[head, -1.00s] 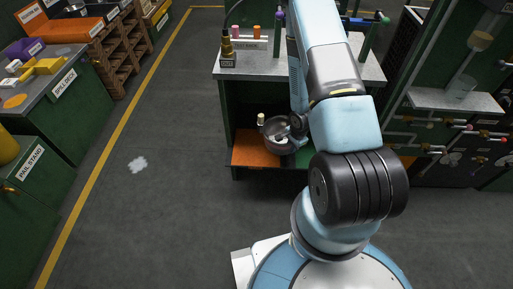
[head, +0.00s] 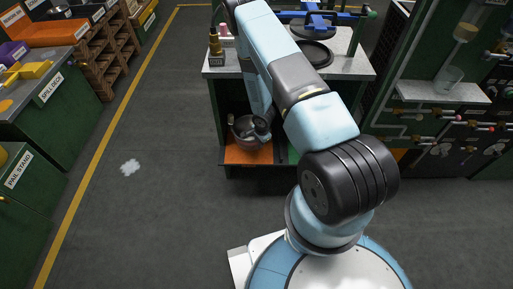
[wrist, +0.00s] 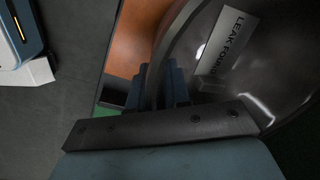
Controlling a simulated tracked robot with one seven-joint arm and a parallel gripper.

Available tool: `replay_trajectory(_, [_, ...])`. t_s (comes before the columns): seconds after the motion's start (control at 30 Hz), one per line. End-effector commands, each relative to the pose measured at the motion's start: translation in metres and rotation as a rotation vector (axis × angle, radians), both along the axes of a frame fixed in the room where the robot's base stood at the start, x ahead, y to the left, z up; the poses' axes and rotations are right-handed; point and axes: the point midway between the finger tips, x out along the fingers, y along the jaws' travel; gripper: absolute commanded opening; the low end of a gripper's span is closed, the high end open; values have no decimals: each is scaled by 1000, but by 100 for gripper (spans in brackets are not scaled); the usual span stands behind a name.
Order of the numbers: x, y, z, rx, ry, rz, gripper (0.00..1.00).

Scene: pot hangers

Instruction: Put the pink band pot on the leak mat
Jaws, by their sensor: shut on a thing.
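My gripper (head: 260,133) is at the pot's right side, partly hidden by my arm. In the wrist view my gripper (wrist: 162,88) is shut on the wall of the pot (wrist: 285,70), which fills the upper right. A "LEAK FOUND" label (wrist: 228,40) shows against the pot's inner side. The orange mat (wrist: 130,40) is beyond the pot's rim. I see no pink band, and whether the pot touches the mat is unclear.
A green surface (head: 292,155) lies right of the orange mat. A small pale-topped item (head: 231,119) stands at the pot's left.

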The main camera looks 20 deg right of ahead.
Motion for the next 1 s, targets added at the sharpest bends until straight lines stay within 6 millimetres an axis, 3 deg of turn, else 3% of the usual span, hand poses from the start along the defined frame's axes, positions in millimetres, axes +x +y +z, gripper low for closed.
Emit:
replay_trajectory(0.33, [11,7,-16,-1,-1,0,0])
replay_trajectory(0.6, [10,6,-42,0,-1,-2,0])
replay_trajectory(0.93, [10,5,-45,0,-2,-3,0])
replay_trajectory(0.97, [10,5,-45,-1,0,-3,20])
replay_trajectory(1.0, [10,5,-45,-1,0,-3,24])
